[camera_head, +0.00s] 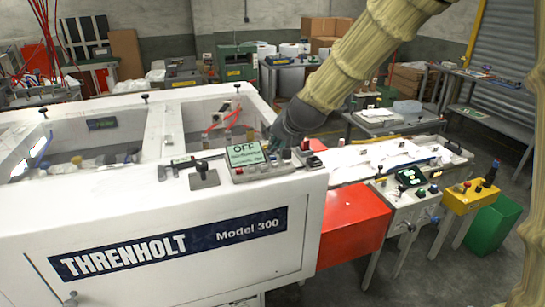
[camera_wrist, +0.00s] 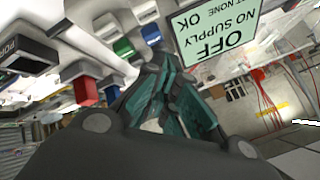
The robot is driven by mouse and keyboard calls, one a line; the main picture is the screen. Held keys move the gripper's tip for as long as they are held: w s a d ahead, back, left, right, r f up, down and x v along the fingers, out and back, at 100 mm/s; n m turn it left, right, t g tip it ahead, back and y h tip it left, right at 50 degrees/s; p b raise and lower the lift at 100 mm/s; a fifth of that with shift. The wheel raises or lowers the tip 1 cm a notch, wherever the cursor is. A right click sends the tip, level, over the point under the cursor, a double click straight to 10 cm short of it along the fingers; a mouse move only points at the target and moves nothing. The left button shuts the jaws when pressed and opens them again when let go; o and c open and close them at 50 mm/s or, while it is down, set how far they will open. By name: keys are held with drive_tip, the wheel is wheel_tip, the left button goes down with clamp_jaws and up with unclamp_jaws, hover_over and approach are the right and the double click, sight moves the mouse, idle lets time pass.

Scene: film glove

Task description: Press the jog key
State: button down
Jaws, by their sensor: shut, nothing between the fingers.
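The control panel (camera_head: 262,170) sits on the white machine's top, with a pale green screen (camera_head: 245,153) reading OFF; the screen (camera_wrist: 217,35) shows upside down in the wrist view. Beside it in the wrist view are a green key (camera_wrist: 123,47), a blue key (camera_wrist: 151,34) and white keys. I cannot read a label that tells which is the jog key. My gripper (camera_head: 275,144) is low over the panel's far edge, beside the screen. In the wrist view my gripper (camera_wrist: 163,68) has its teal fingers together and empty, hiding part of the panel. I cannot tell whether they touch a key.
A red block (camera_wrist: 86,92) stands near the keys, beside a dark labelled box (camera_wrist: 25,52). A black-knobbed lever (camera_head: 203,173) stands left of the panel. The white machine (camera_head: 180,240) fills the front. A yellow control box (camera_head: 470,196) and a green bin (camera_head: 493,222) are at right.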

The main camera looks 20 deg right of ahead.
sight(276, 159)
drive_tip(key=shift+f, duration=0.2)
drive_tip(key=shift+f, duration=0.25)
drive_tip(key=shift+f+b, duration=0.45)
idle(1.0)
drive_tip(key=shift+r, duration=0.1)
drive_tip(key=shift+r+p, duration=0.75)
drive_tip(key=shift+r, duration=0.05)
wheel_tip(276, 159, up, 5)
drive_tip(key=p, duration=0.4)
idle(0.5)
drive_tip(key=shift+a, duration=0.1)
idle(0.4)
